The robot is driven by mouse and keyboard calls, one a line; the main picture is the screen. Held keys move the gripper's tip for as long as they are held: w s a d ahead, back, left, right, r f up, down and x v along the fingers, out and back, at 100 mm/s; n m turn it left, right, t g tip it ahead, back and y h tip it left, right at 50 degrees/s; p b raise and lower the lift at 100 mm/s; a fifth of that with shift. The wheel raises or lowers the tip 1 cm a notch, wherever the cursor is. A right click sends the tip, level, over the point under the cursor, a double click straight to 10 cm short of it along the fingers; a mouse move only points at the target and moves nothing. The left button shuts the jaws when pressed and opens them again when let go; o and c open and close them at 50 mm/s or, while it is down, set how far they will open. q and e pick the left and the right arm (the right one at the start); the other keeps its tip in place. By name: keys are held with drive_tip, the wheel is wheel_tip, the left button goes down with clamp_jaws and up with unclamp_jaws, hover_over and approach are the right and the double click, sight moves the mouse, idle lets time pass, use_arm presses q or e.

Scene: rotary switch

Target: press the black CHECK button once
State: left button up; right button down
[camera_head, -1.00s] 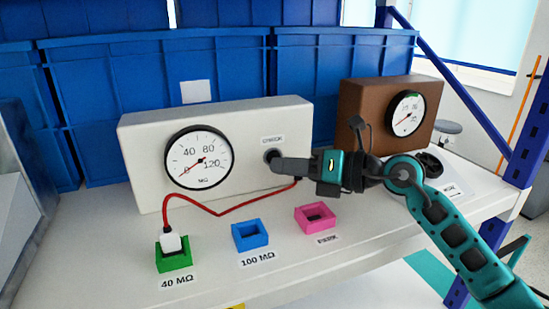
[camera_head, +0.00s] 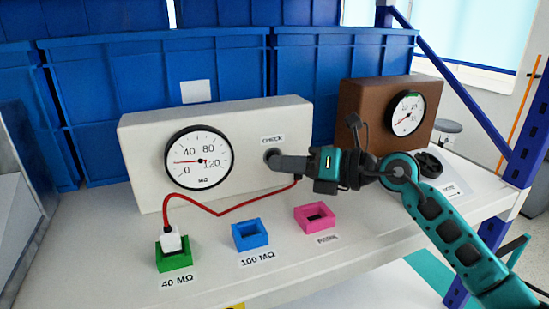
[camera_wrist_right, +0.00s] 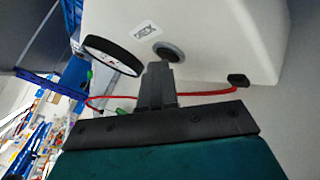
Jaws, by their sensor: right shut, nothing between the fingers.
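The black CHECK button (camera_head: 269,155) is on the front face of the white meter box (camera_head: 250,120), under the CHECK label (camera_head: 272,140). My right gripper (camera_head: 276,162) is shut and empty, and its fingertips are at the button, hiding part of it. In the right wrist view the button (camera_wrist_right: 172,51) has a grey ring, and the fingertips (camera_wrist_right: 158,68) of my right gripper overlap its lower edge. Whether they touch or how far it is pressed I cannot tell. The box's dial (camera_head: 200,160) has its needle pointing left. My left gripper is not in view.
A red cable (camera_head: 225,211) runs from the box to a white plug (camera_head: 171,240) in the green socket (camera_head: 174,262). A blue socket (camera_head: 250,235) and a pink socket (camera_head: 315,218) stand empty. A brown meter box (camera_head: 360,100) is at the right. Blue crates (camera_head: 100,90) stand behind.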

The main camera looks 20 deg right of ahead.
drive_tip(key=shift+s, duration=0.85)
drive_tip(key=shift+s+a, duration=0.15)
drive_tip(key=shift+s, duration=2.35)
